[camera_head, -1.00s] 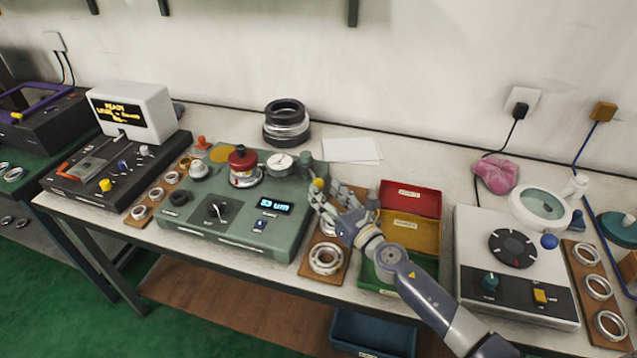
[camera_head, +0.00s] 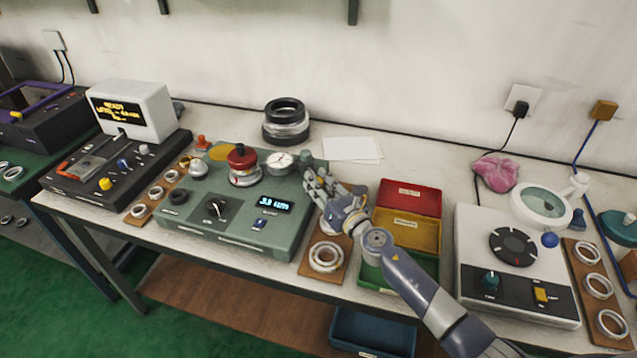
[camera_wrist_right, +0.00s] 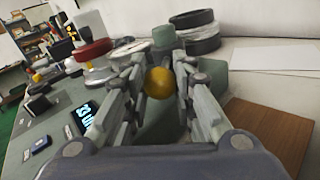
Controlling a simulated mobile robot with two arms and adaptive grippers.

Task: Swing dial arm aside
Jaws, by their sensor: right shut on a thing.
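The green gauge device (camera_head: 181,225) stands left of centre in the head view, with a lit blue display (camera_head: 273,204). On its top are a red-topped part (camera_head: 242,160) and the round white dial (camera_head: 281,161). My right gripper (camera_head: 312,174) is at the device's right edge, beside the dial. In the right wrist view a yellow ball knob (camera_wrist_right: 158,83) sits between the fingers of the right gripper (camera_wrist_right: 160,75), which is shut on it. The knob is hidden behind the fingers in the head view. My left gripper is not in view.
A wooden board with bearing rings (camera_head: 326,257) lies below the gripper. Black and metal rings (camera_head: 286,122) are stacked behind. White paper (camera_head: 351,149) lies at the back.

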